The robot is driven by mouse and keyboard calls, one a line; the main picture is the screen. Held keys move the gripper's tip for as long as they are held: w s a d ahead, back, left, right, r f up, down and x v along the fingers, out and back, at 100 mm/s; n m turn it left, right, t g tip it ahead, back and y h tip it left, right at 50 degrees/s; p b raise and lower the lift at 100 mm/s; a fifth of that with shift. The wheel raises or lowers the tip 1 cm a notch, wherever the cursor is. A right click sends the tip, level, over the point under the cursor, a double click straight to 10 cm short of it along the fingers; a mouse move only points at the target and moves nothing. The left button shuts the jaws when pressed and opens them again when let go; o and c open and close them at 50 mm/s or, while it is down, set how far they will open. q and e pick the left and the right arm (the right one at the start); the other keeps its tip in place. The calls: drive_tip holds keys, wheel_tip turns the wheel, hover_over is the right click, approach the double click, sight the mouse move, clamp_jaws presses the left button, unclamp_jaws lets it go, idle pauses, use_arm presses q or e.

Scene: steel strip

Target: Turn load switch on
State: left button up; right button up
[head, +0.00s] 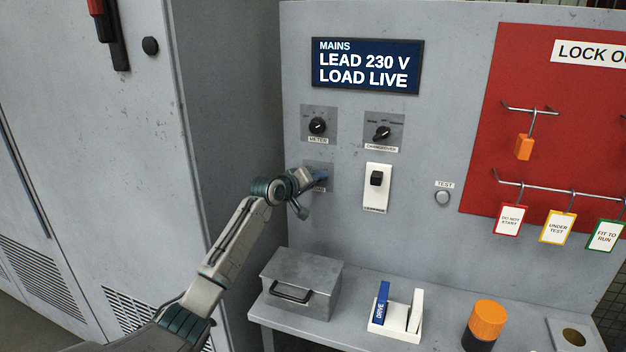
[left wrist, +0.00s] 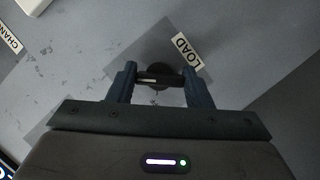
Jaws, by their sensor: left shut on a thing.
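The load switch is a dark round knob on a grey plate, marked by a LOAD label (left wrist: 188,51) in the left wrist view. The knob (left wrist: 160,77) sits between the two fingers of my left gripper (left wrist: 160,90), which is shut on it. In the head view my left gripper (head: 318,178) reaches the load switch's plate (head: 318,167) and hides the knob itself. The display (head: 366,66) above reads MAINS, LEAD 230 V, LOAD LIVE. My right gripper is not in view.
The meter knob (head: 317,126) and changeover knob (head: 382,133) are above. A white-plated black switch (head: 376,179) and a test button (head: 442,198) are to the right. A metal box (head: 300,282), a white holder (head: 397,317) and an orange-topped object (head: 486,320) stand on the shelf below.

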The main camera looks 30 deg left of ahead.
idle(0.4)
use_arm(q)
drive_tip(key=o, duration=1)
drive_tip(key=shift+b+v, duration=2.15)
drive_tip(key=shift+v, duration=3.2)
